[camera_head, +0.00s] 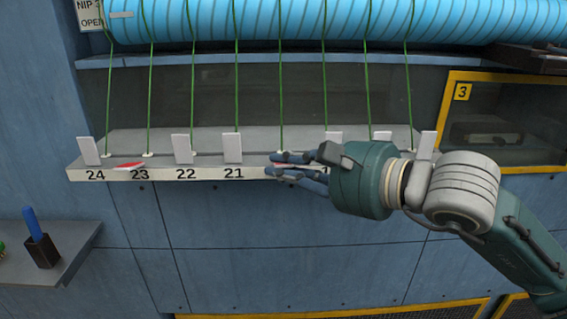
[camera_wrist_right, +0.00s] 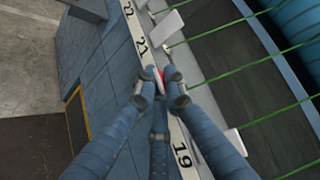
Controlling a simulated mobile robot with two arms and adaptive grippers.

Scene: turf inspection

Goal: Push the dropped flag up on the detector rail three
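The detector rail (camera_head: 205,172) is a pale numbered ledge with upright white flags, such as the one at 21 (camera_head: 232,148). At 23 a flag (camera_head: 128,166) lies flat, showing red. Between 21 and 19 another dropped flag (camera_wrist_right: 160,76) shows red and white in the right wrist view. My right gripper (camera_wrist_right: 160,98) is at this flag, its fingertips apart around the near end; contact is unclear. In the head view my right gripper (camera_head: 285,165) covers most of that flag and its number. My left gripper is out of view.
Green cords (camera_head: 236,90) run from the blue roll (camera_head: 300,20) down to the rail. A yellow-framed window (camera_head: 495,125) marked 3 is at the right. A side shelf (camera_head: 72,240) at lower left holds a dark holder with a blue-handled item (camera_head: 36,228).

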